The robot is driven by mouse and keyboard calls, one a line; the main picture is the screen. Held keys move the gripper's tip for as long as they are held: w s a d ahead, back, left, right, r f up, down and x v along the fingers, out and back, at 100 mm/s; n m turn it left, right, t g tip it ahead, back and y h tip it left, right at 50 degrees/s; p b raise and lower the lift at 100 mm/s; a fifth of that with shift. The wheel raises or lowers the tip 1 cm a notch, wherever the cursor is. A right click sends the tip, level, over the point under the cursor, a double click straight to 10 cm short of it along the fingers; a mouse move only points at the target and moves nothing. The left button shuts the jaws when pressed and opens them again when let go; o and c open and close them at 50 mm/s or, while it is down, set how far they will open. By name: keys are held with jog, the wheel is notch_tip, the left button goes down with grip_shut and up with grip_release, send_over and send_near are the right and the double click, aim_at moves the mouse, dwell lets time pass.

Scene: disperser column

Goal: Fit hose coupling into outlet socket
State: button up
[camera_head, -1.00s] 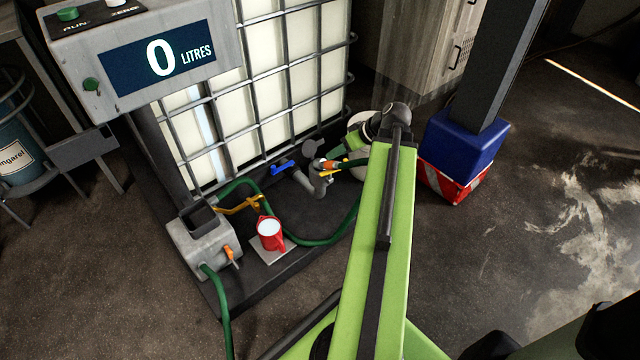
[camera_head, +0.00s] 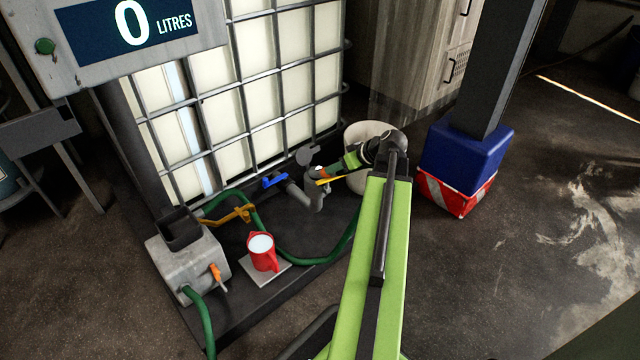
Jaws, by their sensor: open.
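The outlet is a grey pipe (camera_head: 301,195) low on the white caged tank, with a blue valve handle (camera_head: 275,180). Its upturned end, the outlet socket (camera_head: 317,192), stands beside a round grey cap (camera_head: 307,155). A small orange part, apparently the hose coupling (camera_head: 323,172), shows at the socket's mouth. I cannot tell whether it is seated. A thin yellow bar (camera_head: 331,180) lies just right of it. My gripper (camera_head: 336,168) is open, reaching in from the right beside the orange part. Its fingertips are too small to make out clearly. The green hose (camera_head: 318,262) passes behind my arm.
A red jug (camera_head: 262,253) stands on a small plate in front of the pipe. A grey box (camera_head: 187,258) with an orange lever is at left. A white bucket (camera_head: 357,132) is behind my gripper. A blue and striped post base (camera_head: 462,155) stands right.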

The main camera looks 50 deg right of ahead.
jog(key=b+x, duration=0.3)
jog(key=x, duration=0.2)
jog(key=shift+d+f+b, duration=0.2)
jog(key=shift+f+b, duration=0.1)
jog(key=shift+b, duration=0.1)
jog(key=shift+w, duration=0.2)
jog(key=shift+r, duration=0.1)
jog(key=shift+c, duration=0.2)
grip_shut()
